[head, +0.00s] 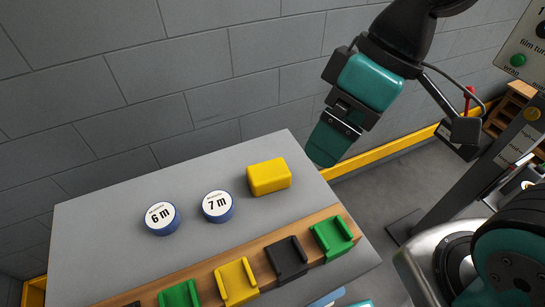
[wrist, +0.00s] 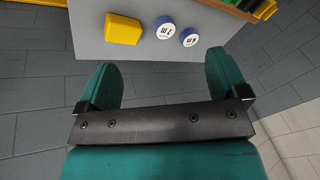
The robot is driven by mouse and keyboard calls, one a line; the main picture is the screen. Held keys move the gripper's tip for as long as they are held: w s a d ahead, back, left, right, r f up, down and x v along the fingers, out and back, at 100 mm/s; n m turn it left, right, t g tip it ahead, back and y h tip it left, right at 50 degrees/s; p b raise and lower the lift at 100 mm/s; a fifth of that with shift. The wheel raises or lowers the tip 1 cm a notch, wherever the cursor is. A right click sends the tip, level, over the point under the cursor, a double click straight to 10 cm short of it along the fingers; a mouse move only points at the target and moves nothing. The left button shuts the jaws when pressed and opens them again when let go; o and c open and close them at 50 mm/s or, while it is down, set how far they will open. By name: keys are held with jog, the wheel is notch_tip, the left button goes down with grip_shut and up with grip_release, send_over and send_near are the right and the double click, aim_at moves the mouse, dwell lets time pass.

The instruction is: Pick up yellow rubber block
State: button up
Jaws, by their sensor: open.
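The yellow rubber block (head: 269,177) lies on the grey table top (head: 110,210), near its back right edge. It also shows in the wrist view (wrist: 123,29), at the top left, beyond my gripper. My gripper (head: 325,155) is teal and hangs at the right of the block, past the table's edge, apart from it. In the wrist view its two teal fingers (wrist: 163,85) are spread wide with nothing between them. The head view shows the fingers nearly edge-on.
Two blue-rimmed discs, marked 7 m (head: 217,205) and 6 m (head: 161,217), lie left of the block. A wooden strip (head: 205,268) with green, yellow and black holders runs along the front. A grey wall (head: 120,90) stands behind; a machine post (head: 480,160) stands at the right.

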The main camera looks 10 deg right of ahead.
jog(key=w+f+n, duration=0.3)
jog(key=w+n, duration=0.1)
jog(key=w, duration=0.3)
jog(key=n, duration=0.6)
send_near(269, 169)
jog(key=shift+n+g, duration=0.3)
jog(key=x, duration=0.5)
jog(key=shift+w+f, duration=0.15)
jog(key=shift+f, duration=0.3)
jog(key=x, duration=0.5)
jog(key=shift+a+f, duration=0.1)
jog(key=shift+a, duration=0.2)
jog(key=shift+a+f, duration=0.1)
jog(key=shift+f, duration=0.25)
jog(key=shift+f, duration=0.15)
jog(key=shift+c, duration=0.2)
jog(key=c, duration=1.2)
jog(key=shift+o, duration=0.2)
